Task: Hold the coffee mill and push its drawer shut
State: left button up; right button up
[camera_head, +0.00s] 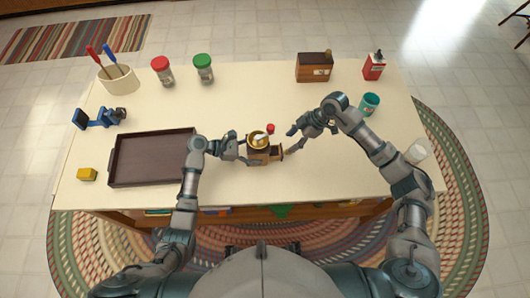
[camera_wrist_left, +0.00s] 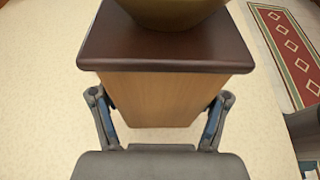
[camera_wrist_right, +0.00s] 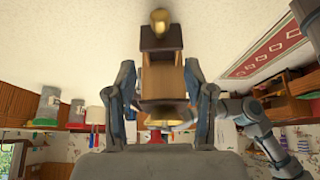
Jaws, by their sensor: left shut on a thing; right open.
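The coffee mill (camera_head: 256,157) has a wooden body and a brass bowl on top. It stands upright near the table's middle. Its drawer (camera_head: 277,153) sticks out to the right. My left gripper (camera_head: 244,152) is shut on the mill's body from the left; the left wrist view shows the body (camera_wrist_left: 170,95) under its dark top between the fingers. My right gripper (camera_head: 289,143) is open and empty, just right of the drawer. The right wrist view, upside down, shows the mill (camera_wrist_right: 160,82) ahead between the spread fingers, with the drawer's brass knob (camera_wrist_right: 160,18).
A dark tray (camera_head: 112,170) lies left of my left gripper, with a yellow block (camera_head: 87,174) beside it. A teal cup (camera_head: 369,104) stands right of my right forearm. Jars (camera_head: 203,69) and a wooden box (camera_head: 313,67) stand at the back. The tabletop between is clear.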

aim_at(278, 152)
jog(key=d, duration=0.4)
jog(key=shift+x, duration=4)
jog(key=shift+w, duration=0.1)
jog(key=c, duration=1)
